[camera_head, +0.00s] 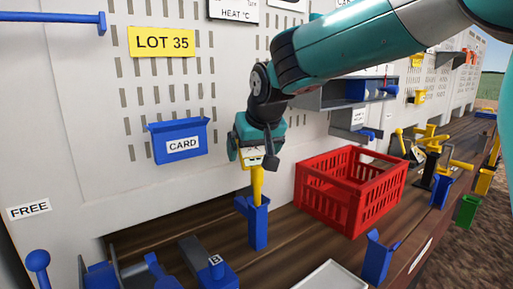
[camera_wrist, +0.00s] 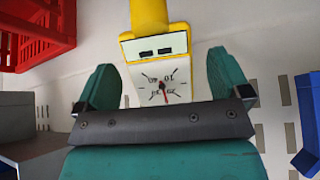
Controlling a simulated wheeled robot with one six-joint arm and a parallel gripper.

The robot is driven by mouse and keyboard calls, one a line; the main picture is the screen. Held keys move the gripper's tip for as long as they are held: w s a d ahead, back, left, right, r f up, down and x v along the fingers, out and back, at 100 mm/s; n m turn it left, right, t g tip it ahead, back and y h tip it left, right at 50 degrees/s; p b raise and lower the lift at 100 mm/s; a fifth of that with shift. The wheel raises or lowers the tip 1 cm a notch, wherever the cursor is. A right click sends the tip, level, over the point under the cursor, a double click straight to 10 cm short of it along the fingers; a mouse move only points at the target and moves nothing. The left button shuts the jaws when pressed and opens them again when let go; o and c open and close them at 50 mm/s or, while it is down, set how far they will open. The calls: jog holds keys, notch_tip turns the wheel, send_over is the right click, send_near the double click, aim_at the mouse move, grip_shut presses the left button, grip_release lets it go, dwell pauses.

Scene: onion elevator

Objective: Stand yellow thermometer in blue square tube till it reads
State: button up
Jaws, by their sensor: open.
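The yellow thermometer (camera_head: 257,186) stands nearly upright with its lower end in the blue square tube (camera_head: 258,228) on the wooden bench. In the wrist view the thermometer's white dial face (camera_wrist: 158,82) shows a red needle and small numbers, seen upside down. My gripper (camera_head: 258,156) is at the thermometer's head. In the wrist view the green fingers of my gripper (camera_wrist: 163,80) are spread, one on each side of the dial, with gaps between. The tube hides the thermometer's tip.
A red crate (camera_head: 350,190) stands close to the right of the tube. A blue block marked B (camera_head: 216,268) is at the front left. A blue CARD holder (camera_head: 180,140) hangs on the perforated wall behind. Yellow and blue tools (camera_head: 433,150) crowd the bench's far right.

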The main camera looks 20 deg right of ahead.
jog(key=a+b+v, duration=0.1)
jog(key=v, duration=1.6)
jog(key=s+a+f+n+g+y, duration=0.1)
jog(key=s+f+n+g+y, duration=0.1)
jog(key=s+f, duration=0.9)
jog(key=s+a+f+n+g+y, duration=0.1)
jog(key=s+f+n+g, duration=0.3)
jog(key=s+f, duration=0.7)
jog(key=shift+a+f+g+y, duration=0.3)
jog(key=shift+a+f+y, duration=0.15)
jog(key=shift+a, duration=0.3)
jog(key=shift+w, duration=0.1)
dwell(3.2)
